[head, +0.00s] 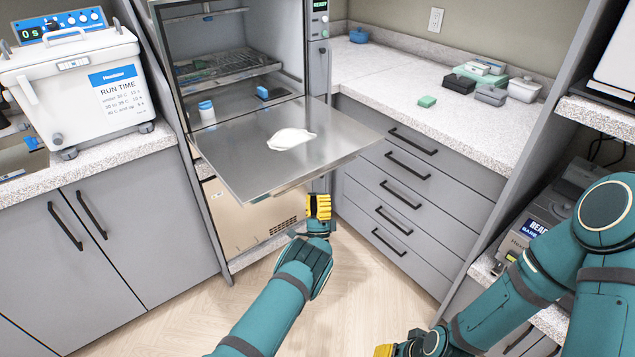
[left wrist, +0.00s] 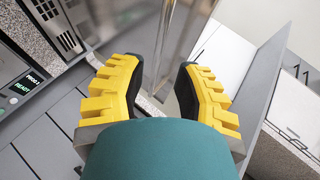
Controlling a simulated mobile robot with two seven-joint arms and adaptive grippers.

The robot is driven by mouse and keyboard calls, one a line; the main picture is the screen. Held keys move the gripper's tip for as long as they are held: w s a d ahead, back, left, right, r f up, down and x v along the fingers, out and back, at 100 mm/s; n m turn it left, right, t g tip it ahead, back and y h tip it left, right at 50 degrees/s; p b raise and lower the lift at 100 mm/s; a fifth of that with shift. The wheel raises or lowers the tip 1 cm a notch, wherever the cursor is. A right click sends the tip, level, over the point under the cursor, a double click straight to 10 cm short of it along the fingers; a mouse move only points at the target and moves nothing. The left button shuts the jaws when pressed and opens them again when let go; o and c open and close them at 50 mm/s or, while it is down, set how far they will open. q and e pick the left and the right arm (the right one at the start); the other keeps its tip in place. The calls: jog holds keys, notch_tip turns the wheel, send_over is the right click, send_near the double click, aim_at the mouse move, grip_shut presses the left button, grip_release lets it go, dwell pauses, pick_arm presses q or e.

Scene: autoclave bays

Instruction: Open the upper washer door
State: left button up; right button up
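The upper washer door (head: 240,150) is a steel panel hinged down, lying roughly level in front of the washer's open chamber (head: 225,62). A white object (head: 291,138), perhaps a cloth or mask, lies on it. My left gripper (head: 318,205) has yellow fingers and is just below and in front of the door's front edge. In the left wrist view its fingers (left wrist: 165,90) are spread apart, with a shiny metal bar or edge (left wrist: 163,40) beyond the gap; contact cannot be told. My right gripper (head: 385,350) shows only a yellow tip at the bottom edge.
A white bath unit (head: 75,90) stands on the left counter. Grey drawers (head: 400,190) with black handles are right of the door, under a counter (head: 440,110) with small boxes. A blue-capped jar (head: 206,110) stands at the chamber front. The wooden floor (head: 355,290) ahead is clear.

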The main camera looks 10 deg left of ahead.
pick_arm(q)
jog(key=v, duration=0.5)
jog(key=shift+s+f, duration=0.1)
jog(key=shift+a, duration=0.1)
jog(key=a+f+n+g+h, duration=0.1)
jog(key=a+f+n+g, duration=0.8)
jog(key=n+g, duration=0.15)
jog(key=s+d+f+n+g+h, duration=0.2)
jog(key=s+n+g, duration=0.1)
jog(key=s, duration=0.3)
jog(key=s+d+f+n+g+h, duration=0.1)
jog(key=s+d+n+g+h, duration=0.15)
jog(key=s+g, duration=0.2)
jog(key=s+d+r+n+g+h, duration=0.1)
jog(key=s+d+n+g, duration=0.1)
jog(key=s, duration=0.6)
jog(key=s+d+r+n+g+h, duration=0.2)
jog(key=s+d+g, duration=0.1)
jog(key=s, duration=0.5)
jog(key=s+d+r+n+g+h, duration=0.2)
jog(key=s+d, duration=0.1)
jog(key=s, duration=0.5)
jog(key=shift+s+d+r+n, duration=0.2)
jog(key=shift+d+r+n, duration=0.1)
jog(key=shift+d, duration=0.1)
